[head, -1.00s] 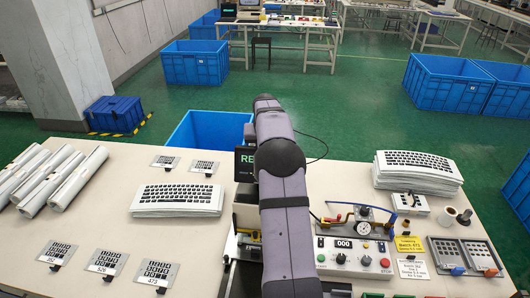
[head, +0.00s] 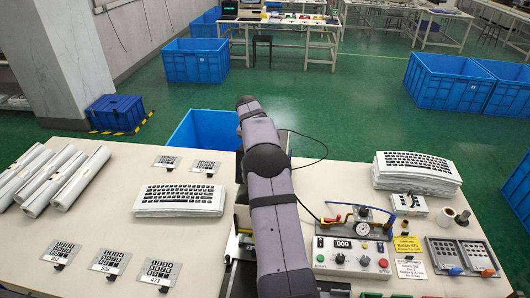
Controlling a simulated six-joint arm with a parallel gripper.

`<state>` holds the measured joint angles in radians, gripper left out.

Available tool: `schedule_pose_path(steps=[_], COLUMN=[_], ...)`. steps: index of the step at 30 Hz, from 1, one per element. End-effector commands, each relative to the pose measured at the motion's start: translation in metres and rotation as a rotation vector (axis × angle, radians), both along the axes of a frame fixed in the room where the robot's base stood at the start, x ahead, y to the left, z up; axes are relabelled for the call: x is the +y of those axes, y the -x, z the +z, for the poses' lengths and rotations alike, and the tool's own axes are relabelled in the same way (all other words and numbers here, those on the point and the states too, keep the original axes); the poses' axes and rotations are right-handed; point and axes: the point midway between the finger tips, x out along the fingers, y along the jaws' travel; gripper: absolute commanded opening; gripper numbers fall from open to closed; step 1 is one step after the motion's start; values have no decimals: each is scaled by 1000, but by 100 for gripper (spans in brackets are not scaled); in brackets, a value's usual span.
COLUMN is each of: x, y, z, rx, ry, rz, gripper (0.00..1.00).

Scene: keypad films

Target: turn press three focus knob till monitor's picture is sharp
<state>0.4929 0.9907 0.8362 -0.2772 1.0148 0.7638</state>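My arm (head: 268,185) reaches up through the middle of the head view. My gripper is not visible, and the arm hides the area behind it. The monitor's lettered screen is hidden behind my arm, so I cannot judge its sharpness. A control panel (head: 353,243) stands just right of the arm, with a counter reading 000, a pressure gauge (head: 363,229), several small knobs and buttons, and a red button (head: 383,263). I cannot tell which knob is the focus knob, and no press number is readable.
White keypad sheets lie in a stack (head: 180,199) at left and a taller stack (head: 418,171) at right. White rolls (head: 50,178) lie far left. Patterned plates (head: 110,261) lie at front left. A yellow note (head: 407,244) and a grey tray (head: 462,256) are at right.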

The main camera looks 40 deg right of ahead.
Motion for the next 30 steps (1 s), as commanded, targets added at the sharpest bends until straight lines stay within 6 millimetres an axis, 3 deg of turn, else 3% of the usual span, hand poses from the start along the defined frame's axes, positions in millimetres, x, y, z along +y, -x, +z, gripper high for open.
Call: schedule_pose_path(steps=[15,16,18,30], x=[-1,-1,-1,1], y=[-1,-1,-1,0], z=[1,1,1,4], rx=[-3,-3,-3,-3], ry=[2,2,2,2], rz=[-28,-28,-28,-28], gripper=[0,28,41,41])
